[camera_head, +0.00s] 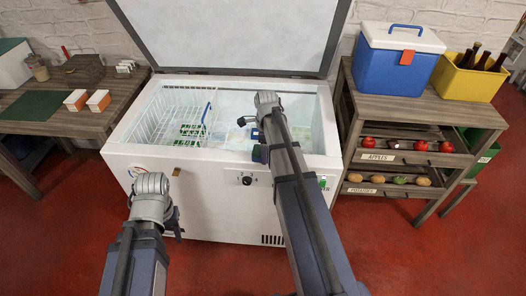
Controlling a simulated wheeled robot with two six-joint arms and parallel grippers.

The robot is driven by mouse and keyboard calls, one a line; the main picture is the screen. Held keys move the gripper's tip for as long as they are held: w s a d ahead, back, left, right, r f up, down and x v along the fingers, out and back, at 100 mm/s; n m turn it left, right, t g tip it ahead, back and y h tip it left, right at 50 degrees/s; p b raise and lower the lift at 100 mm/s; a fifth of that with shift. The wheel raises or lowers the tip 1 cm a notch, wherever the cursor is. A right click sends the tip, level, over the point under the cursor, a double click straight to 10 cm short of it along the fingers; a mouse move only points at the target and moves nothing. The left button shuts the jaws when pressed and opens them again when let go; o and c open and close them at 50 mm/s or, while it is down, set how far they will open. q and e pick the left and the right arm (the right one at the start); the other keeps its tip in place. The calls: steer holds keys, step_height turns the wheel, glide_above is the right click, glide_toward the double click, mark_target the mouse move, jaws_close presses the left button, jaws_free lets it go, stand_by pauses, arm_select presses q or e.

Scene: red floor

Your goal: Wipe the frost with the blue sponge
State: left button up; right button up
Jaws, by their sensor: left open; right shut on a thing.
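A white chest freezer (205,206) stands open in the middle, its lid (230,30) raised. Pale, frosty-looking white shows on its inner back wall (228,101); the frost's exact extent is hard to tell. My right arm reaches over the front rim into the freezer. My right gripper (252,137) is shut on a small blue thing, apparently the blue sponge (258,135), mostly hidden by the gripper and arm. Whether it touches a frosted surface cannot be told. My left gripper (176,205) is open and empty in front of the freezer's left front.
A wire basket (166,112) and green-and-white packages (192,132) are in the freezer's left part. A wooden table (80,75) stands left. A shelf unit (372,105) with a blue cooler (395,68) and a yellow bottle crate (465,82) stands right. Red floor lies in front.

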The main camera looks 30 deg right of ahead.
steer(key=shift+s+d+r, duration=0.1)
steer(key=shift+s+d, duration=0.35)
steer(key=shift+d, duration=0.3)
steer(key=shift+s+d, duration=0.45)
steer(key=shift+d, duration=0.25)
steer(key=shift+s+d, duration=0.45)
steer(key=shift+d, duration=0.25)
steer(key=shift+s+d, duration=0.4)
steer(key=shift+d, duration=0.25)
steer(key=shift+d, duration=0.1)
